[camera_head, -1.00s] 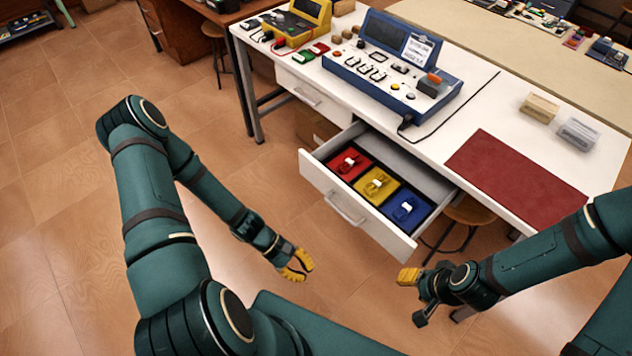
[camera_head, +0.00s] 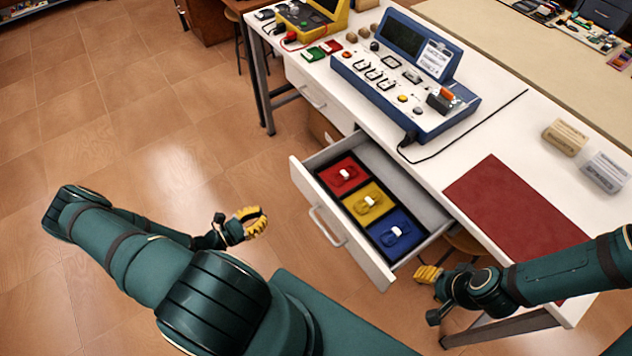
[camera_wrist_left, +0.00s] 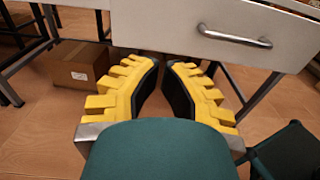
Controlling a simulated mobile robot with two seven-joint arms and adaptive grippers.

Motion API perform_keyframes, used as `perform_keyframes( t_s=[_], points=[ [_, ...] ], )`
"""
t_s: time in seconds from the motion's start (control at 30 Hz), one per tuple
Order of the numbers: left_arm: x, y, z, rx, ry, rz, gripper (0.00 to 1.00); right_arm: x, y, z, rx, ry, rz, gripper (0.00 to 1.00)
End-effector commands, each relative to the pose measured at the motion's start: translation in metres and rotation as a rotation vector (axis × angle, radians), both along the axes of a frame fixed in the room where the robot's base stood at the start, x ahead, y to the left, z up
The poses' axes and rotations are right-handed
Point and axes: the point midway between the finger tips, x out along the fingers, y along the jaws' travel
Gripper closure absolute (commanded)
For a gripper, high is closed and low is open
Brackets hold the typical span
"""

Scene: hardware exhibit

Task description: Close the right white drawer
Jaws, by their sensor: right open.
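The right white drawer (camera_head: 345,240) is pulled out of the white workbench. A dark tray with red, yellow and blue sections, each holding a small item, sits in it. Its metal handle (camera_head: 328,228) is on the front panel. The drawer front (camera_wrist_left: 190,22) and handle (camera_wrist_left: 235,37) also show in the left wrist view. My left gripper (camera_head: 256,218) is left of the drawer front, apart from it and empty. Its curved yellow fingers (camera_wrist_left: 162,63) have tips close together with a narrow gap. My right gripper (camera_head: 428,274) is open near the drawer's right front corner.
A closed left drawer (camera_head: 305,92) is farther along the bench. A blue console (camera_head: 405,70) and a red mat (camera_head: 520,212) are on the benchtop. A cardboard box (camera_wrist_left: 80,64) stands underneath. The floor left of the drawer is clear.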

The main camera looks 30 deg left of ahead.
Motion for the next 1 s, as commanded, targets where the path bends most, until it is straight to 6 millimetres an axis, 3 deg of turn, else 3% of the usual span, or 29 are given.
perform_keyframes(
  t_s=[0.27,0.7,1.0],
  points=[
    [0.014,-0.004,0.0,-0.002,-0.006,0.008,1.0,-0.001,0.0,0.0,0.0,0.002,0.002,0.53],
    [0.091,-0.037,0.0,-0.003,-0.004,0.006,1.0,-0.001,0.0,-0.004,0.001,0.003,0.003,0.53],
    [0.124,-0.05,0.0,-0.002,-0.002,0.008,1.0,-0.003,0.001,-0.007,0.002,0.006,0.004,0.53]
  ],
)
